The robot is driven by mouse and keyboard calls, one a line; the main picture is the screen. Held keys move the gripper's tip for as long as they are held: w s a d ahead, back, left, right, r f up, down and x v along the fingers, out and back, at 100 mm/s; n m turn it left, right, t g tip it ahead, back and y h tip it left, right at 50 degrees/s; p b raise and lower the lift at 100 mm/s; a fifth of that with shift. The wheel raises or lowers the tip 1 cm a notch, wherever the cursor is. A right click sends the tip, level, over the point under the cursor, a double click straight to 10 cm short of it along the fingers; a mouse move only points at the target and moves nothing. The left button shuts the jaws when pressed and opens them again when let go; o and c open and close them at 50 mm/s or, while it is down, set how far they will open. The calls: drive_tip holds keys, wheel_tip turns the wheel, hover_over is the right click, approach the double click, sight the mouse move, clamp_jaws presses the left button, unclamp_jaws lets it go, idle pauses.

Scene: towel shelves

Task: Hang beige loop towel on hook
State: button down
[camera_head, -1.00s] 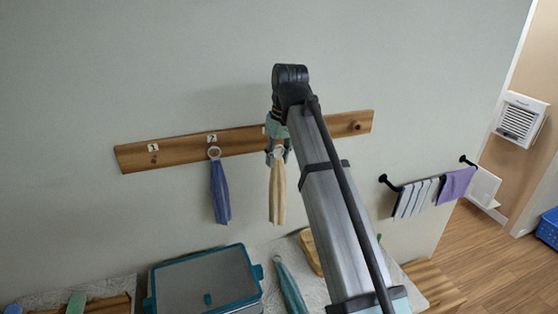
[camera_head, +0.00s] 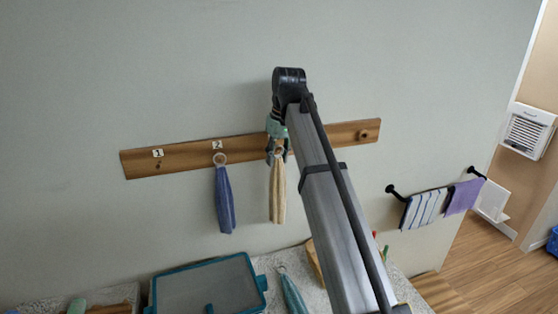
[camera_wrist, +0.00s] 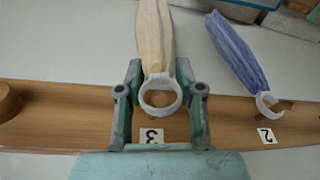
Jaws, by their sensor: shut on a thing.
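The beige towel (camera_head: 278,192) hangs straight down from a white ring in front of the wooden hook board (camera_head: 185,157). My gripper (camera_head: 277,152) is shut on the towel's ring, with a finger on each side of it. In the wrist view, the ring (camera_wrist: 161,112) sits between the two fingertips (camera_wrist: 160,92), close to the label "3" on the board. Brown wood shows through the ring; I cannot tell whether a hook passes through it. The hook at number 3 is not clearly visible.
A blue towel (camera_head: 225,199) hangs by its ring on hook 2, beside the beige one. Bare pegs show at label 1 and at the board's right end (camera_head: 369,134). A grey teal-rimmed box (camera_head: 258,282) stands below. A wall rail (camera_head: 395,192) holds two towels at right.

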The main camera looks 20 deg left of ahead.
drive_tip(key=shift+w+a+f, duration=0.1)
drive_tip(key=shift+w+a, duration=0.35)
drive_tip(key=shift+w, duration=0.15)
drive_tip(key=shift+w+a+f, duration=0.3)
drive_tip(key=shift+w+f, duration=0.1)
drive_tip(key=shift+f, duration=0.05)
drive_tip(key=c, duration=0.7)
unclamp_jaws()
drive_tip(key=shift+o, duration=0.2)
